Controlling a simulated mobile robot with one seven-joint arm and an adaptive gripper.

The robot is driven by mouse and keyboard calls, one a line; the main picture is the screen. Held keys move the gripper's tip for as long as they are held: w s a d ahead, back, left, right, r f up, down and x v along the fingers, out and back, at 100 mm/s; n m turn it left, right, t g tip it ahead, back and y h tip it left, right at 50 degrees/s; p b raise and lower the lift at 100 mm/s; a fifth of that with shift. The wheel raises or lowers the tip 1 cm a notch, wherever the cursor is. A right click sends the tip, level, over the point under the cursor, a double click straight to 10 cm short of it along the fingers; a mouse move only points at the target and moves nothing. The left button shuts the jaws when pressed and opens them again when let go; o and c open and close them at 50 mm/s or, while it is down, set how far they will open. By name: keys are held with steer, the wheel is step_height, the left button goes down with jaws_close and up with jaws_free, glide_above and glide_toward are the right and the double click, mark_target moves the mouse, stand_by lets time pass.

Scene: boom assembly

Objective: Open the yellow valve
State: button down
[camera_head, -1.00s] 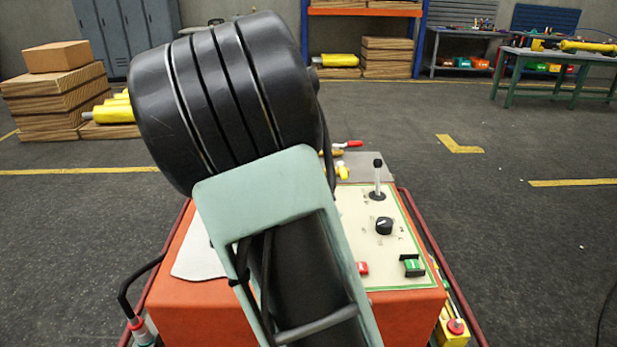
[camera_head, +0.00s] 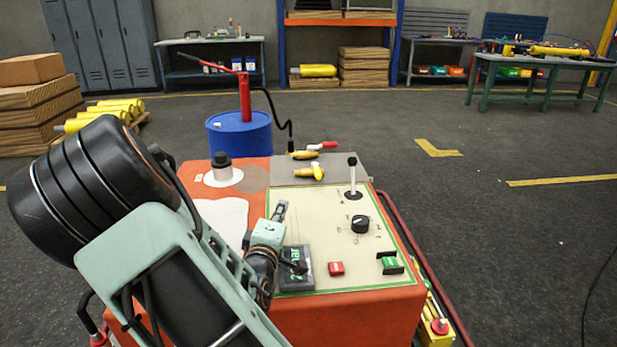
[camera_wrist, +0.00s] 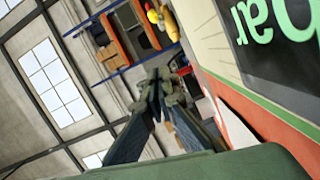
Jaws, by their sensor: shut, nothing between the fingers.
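The yellow valve (camera_head: 316,171) has a small yellow handle on a brass body. It sits on the grey plate at the far side of the orange console. In the wrist view, a blurred yellow handle (camera_wrist: 152,15) shows near the top, beyond the fingers. My gripper (camera_head: 281,208) is above the near left part of the console panel, apart from the valve and nearer to me. In the wrist view, my gripper (camera_wrist: 162,80) has its fingertips together and nothing between them.
A red-handled valve (camera_head: 322,146) sits just behind the yellow one. The panel (camera_head: 320,225) carries a black lever (camera_head: 352,175), a knob (camera_head: 360,224), red and green switches and a display (camera_head: 297,275). A blue drum (camera_head: 240,135) with a red pump stands behind the console.

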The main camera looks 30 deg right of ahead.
mark_target(321, 176)
steer(key=b+x, duration=0.4)
steer(key=x, duration=1.5)
steer(key=shift+w+d+f, duration=0.1)
steer(key=shift+w+d, duration=0.1)
steer(key=shift+w, duration=0.05)
steer(key=d, duration=0.1)
steer(key=s+d, duration=0.1)
steer(key=d+b, duration=0.1)
steer(key=shift+s+f, duration=0.2)
steer(key=shift+f, duration=0.1)
steer(key=shift+s+d, duration=0.15)
steer(key=shift+d, duration=0.1)
steer(key=s+d+b, duration=0.1)
steer(key=s+d, duration=0.1)
steer(key=d, duration=0.1)
steer(key=shift+d+f+b, duration=0.1)
steer(key=shift+b, duration=0.25)
steer(key=shift+s+d, duration=0.1)
steer(key=shift+d, duration=0.1)
steer(key=shift+a, duration=0.15)
